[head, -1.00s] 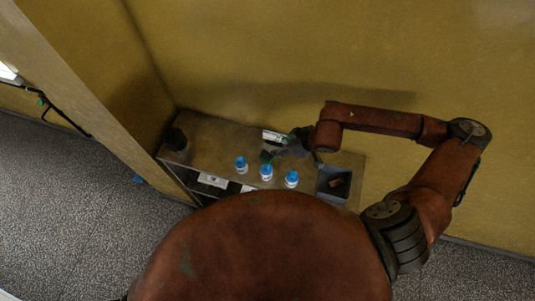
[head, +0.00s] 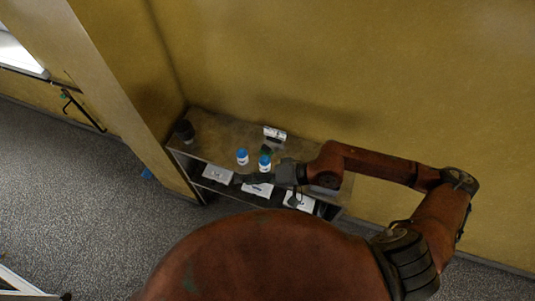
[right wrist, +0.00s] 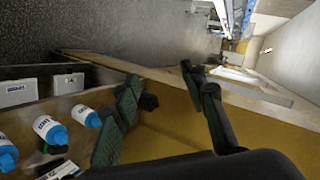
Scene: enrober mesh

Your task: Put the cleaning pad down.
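A small dark green pad (head: 266,149), which I take to be the cleaning pad, lies on the shelf unit's top. In the head view it is just behind a blue-capped bottle (head: 265,163), which partly hides it. A bit of green (right wrist: 50,149) also shows beside a bottle in the right wrist view. My right gripper (head: 246,178) is over the unit's front edge, in front of the bottles and apart from the pad. In the right wrist view its fingers (right wrist: 160,78) are spread with nothing between them. My left gripper is not in view.
The shelf unit (head: 222,124) stands against a yellow wall. Another bottle (head: 242,157), a white box (head: 274,133) and a black pot (head: 184,130) stand on top. White boxes (head: 217,174) sit on the lower shelf. My right arm covers the unit's right end.

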